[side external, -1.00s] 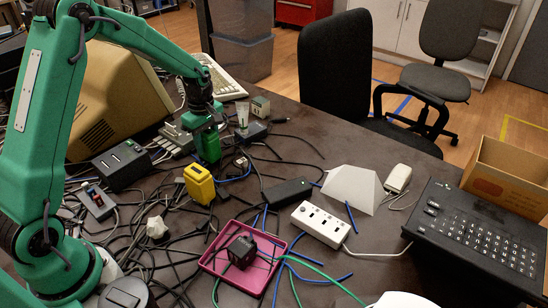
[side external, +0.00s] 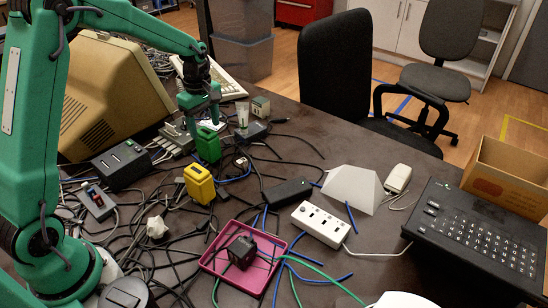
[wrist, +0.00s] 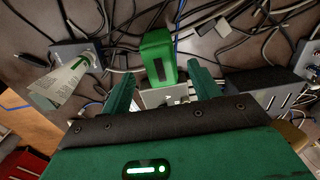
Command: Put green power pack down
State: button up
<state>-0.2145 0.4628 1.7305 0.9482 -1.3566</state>
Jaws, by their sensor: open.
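The green power pack (side external: 207,144) stands upright on the dark table among cables, just behind the yellow power pack (side external: 199,184). My gripper (side external: 201,111) is open and empty, just above and behind the green pack in the side view. In the wrist view the green pack (wrist: 157,60) lies beyond the two spread fingertips of my gripper (wrist: 164,82), with neither finger seen touching it. Whether the pack's base rests flat or on a cable cannot be told.
Tangled cables cover the table around the packs. A dark box (side external: 122,166) stands to the left, and a black adapter (side external: 287,192) lies to the right. A pink tray (side external: 213,264) with a black block (side external: 241,252) and a white power strip (side external: 321,224) are nearer the camera.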

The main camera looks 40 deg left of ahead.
jog(key=shift+r, duration=3.15)
jog(key=s+d+r+m+t, duration=0.3)
jog(key=s+d+r+m, duration=0.3)
jog(key=s+r+m, duration=0.4)
jog(key=s+d+f+m+t, duration=0.1)
jog(key=s+d+m, duration=0.1)
jog(key=s+m, duration=0.2)
jog(key=s+d+f+m+t, duration=0.1)
jog(key=s+m, duration=0.3)
jog(key=s, duration=0.5)
jog(key=shift+s+d+t, duration=0.3)
jog(key=shift+d, duration=0.2)
